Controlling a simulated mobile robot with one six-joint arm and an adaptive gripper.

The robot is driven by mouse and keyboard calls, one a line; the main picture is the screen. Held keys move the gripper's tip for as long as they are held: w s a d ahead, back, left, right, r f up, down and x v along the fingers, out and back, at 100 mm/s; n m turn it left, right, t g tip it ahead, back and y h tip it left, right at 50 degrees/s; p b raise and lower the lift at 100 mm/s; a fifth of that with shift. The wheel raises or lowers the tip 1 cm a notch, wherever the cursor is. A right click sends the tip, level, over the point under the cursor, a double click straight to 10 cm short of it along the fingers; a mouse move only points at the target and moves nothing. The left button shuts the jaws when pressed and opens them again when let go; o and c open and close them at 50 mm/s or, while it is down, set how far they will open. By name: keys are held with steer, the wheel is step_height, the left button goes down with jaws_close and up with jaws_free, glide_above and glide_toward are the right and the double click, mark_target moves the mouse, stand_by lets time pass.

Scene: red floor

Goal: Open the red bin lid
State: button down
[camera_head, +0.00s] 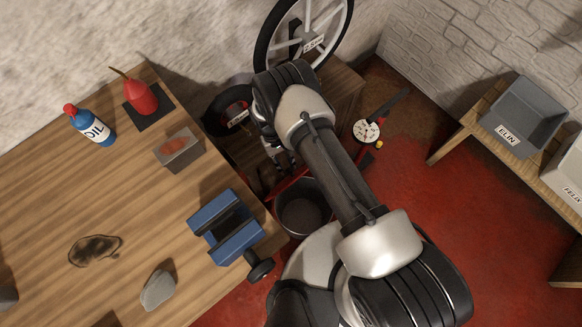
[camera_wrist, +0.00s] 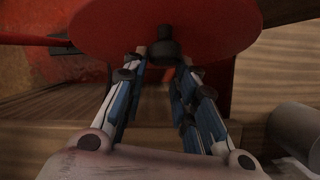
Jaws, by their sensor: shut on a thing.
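The red lid (camera_wrist: 105,28) is a round disc at the top of the wrist view, with a dark knob (camera_wrist: 164,36) on it. My gripper (camera_wrist: 163,57) has its fingers on either side of this knob and is shut on it. In the head view my gripper (camera_head: 281,160) is partly hidden under my arm, beside the workbench. A round grey open container (camera_head: 303,213) stands just below it there, with a thin red edge along its upper side. I cannot tell whether this edge is the lid.
A wooden workbench (camera_head: 55,205) fills the left, with a blue vise (camera_head: 226,228) near its edge. A shelf with grey bins (camera_head: 524,112) stands right. Red floor (camera_head: 450,210) is clear there.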

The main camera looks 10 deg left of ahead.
steer(key=shift+w+a+f+g+h+b, duration=0.2)
steer(key=shift+a+g+h, duration=0.15)
steer(key=shift+a, duration=0.25)
steer(key=shift+w+a+f+g+h+b, duration=0.15)
steer(key=shift+a+g+h, duration=0.15)
steer(key=shift+a, duration=0.3)
steer(key=c, duration=1.5)
jaws_free()
steer(key=shift+a+r, duration=0.1)
steer(key=shift+a, duration=0.05)
steer(key=shift+o, duration=1)
steer(key=shift+w, duration=0.2)
steer(key=shift+w+r, duration=0.1)
steer(key=shift+r, duration=0.05)
steer(key=v, duration=1.1)
steer(key=shift+a+r, duration=0.3)
steer(key=shift+r, duration=0.05)
